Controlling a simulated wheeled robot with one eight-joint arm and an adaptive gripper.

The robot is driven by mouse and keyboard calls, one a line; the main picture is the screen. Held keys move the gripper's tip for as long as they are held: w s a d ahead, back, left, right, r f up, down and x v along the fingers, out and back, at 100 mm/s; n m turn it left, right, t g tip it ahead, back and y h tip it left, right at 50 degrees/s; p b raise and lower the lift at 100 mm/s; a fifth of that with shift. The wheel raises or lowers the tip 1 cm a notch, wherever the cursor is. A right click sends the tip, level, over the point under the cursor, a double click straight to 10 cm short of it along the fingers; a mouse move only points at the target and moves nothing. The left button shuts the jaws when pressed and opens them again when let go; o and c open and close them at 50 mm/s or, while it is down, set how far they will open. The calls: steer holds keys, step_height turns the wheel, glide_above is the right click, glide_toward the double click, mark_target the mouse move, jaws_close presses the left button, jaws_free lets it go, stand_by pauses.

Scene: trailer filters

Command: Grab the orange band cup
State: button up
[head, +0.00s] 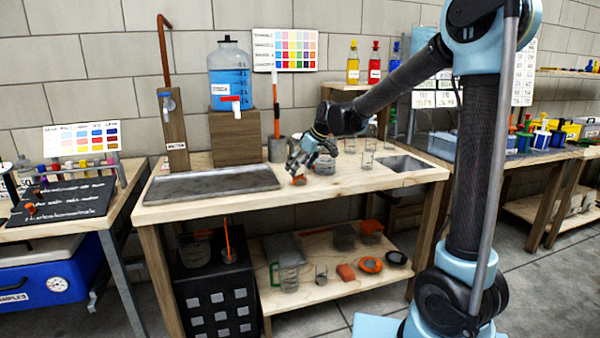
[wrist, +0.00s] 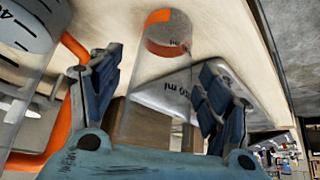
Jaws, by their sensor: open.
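In the head view, my gripper (head: 308,165) is low over the middle of the workbench. A small orange patch (head: 299,180), which looks like the orange band cup, shows at the bench top just below its fingers. In the wrist view, a clear cup with an orange and grey end (wrist: 168,40) lies between the two spread fingers of my gripper (wrist: 155,85). The fingers look apart from the cup's sides. A white marked surface with "ml" lettering (wrist: 175,97) shows behind the clear wall. The cup's other end is hard to make out.
A clear beaker (head: 325,164) stands close right of my gripper. In the wrist view, a marked vessel (wrist: 28,25) and an orange curved piece (wrist: 76,48) crowd the left finger. A metal tray (head: 212,184) lies left. More clear glassware (head: 367,158) stands right.

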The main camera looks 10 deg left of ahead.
steer(key=c, duration=1)
